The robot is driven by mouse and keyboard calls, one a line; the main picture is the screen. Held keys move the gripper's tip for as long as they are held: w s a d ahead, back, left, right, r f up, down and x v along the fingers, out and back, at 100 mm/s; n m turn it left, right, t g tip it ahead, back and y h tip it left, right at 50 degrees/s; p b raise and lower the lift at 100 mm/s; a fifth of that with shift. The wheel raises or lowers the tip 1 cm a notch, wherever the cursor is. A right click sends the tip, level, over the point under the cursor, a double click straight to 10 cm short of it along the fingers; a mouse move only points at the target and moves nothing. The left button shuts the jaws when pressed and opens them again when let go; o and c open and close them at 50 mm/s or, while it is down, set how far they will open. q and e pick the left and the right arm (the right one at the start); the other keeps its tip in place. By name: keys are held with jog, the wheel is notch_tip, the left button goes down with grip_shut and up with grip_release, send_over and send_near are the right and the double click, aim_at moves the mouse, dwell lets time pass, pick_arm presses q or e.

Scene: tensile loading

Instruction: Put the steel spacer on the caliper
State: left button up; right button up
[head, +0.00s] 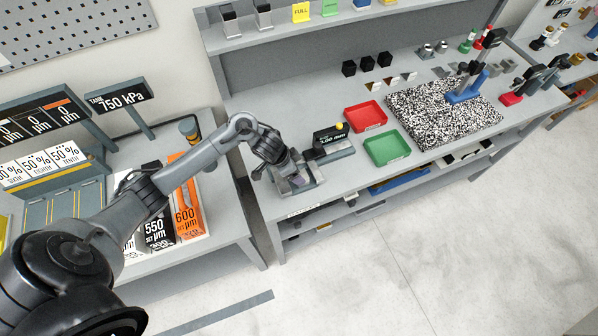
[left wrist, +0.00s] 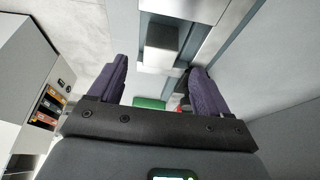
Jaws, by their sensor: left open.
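My left gripper (head: 287,181) is over the left end of the bench, with its fingers pointing down at a grey metal holder (head: 313,178). In the left wrist view the two purple fingers of the left gripper (left wrist: 160,88) are apart. A plain grey block (left wrist: 161,47), which looks like the steel spacer, shows ahead between the fingers, with no clear contact. In the head view the gripper mostly hides this spot. The caliper (head: 328,138), with a dark display and a yellow knob, stands just right of the gripper. My right gripper is in neither view.
A red tray (head: 365,116) and a green tray (head: 387,148) lie right of the caliper. A speckled mat (head: 440,115) with a blue stand (head: 466,88) is farther right. Orange and black boxes (head: 188,212) stand on the left table. A gap separates the tables.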

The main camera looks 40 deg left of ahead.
pick_arm(q)
jog(key=d+v, duration=0.1)
jog(key=v, duration=0.3)
jog(key=s+d+t, duration=0.2)
jog(key=s+d, duration=0.2)
jog(key=d, duration=0.6)
jog(key=s+d+r+n+g+y, duration=0.1)
jog(key=s+r+n+g, duration=0.1)
jog(key=s, duration=1.5)
jog(key=shift+d+r+n+g+y+p, duration=0.25)
jog(key=shift+r+n+y+p, duration=0.3)
jog(key=shift+r, duration=0.4)
jog(key=shift+w, duration=0.1)
notch_tip(320, 180, up, 10)
jog(key=p, duration=0.9)
jog(key=shift+p, duration=0.4)
